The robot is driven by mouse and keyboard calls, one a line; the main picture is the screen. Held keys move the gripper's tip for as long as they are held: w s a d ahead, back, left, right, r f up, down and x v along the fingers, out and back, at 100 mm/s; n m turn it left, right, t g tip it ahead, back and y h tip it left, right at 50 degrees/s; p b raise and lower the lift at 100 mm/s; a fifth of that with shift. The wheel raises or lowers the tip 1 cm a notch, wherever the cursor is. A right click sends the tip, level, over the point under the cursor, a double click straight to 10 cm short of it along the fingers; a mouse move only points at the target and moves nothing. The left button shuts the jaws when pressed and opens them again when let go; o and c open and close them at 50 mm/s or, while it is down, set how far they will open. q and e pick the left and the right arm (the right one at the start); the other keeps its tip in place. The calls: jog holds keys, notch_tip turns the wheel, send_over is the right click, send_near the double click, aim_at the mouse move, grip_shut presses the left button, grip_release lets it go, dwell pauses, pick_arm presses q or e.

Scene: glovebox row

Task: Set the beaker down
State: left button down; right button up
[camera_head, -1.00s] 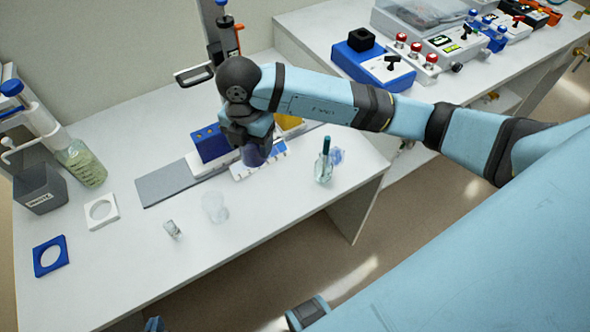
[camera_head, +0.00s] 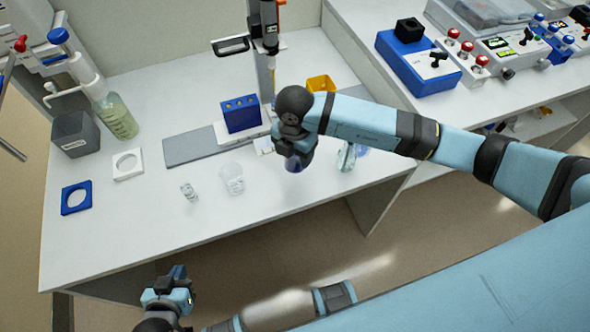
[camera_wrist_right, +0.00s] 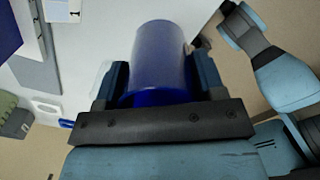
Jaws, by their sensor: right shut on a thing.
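The beaker (camera_head: 293,165) is blue-purple and see-through; in the right wrist view it is a cylinder (camera_wrist_right: 160,60) filling the middle. My right gripper (camera_head: 294,150) is shut on it, with one finger on each side in the right wrist view (camera_wrist_right: 158,82). The beaker is over the front right part of the white bench (camera_head: 270,215). Its base is small in the head view, and I cannot tell whether it touches the bench. My left gripper (camera_head: 172,284) is low in front of the bench, away from the beaker; its jaws are unclear.
A clear cup (camera_head: 232,179) and a small vial (camera_head: 189,192) stand left of the beaker. A glass bottle (camera_head: 346,157) is close on its right. Behind are a blue rack (camera_head: 240,114) and a yellow container (camera_head: 320,84). The bench front between cup and beaker is bare.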

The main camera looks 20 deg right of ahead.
notch_tip(320, 180, down, 9)
jog(key=shift+r, duration=0.1)
dwell(0.4)
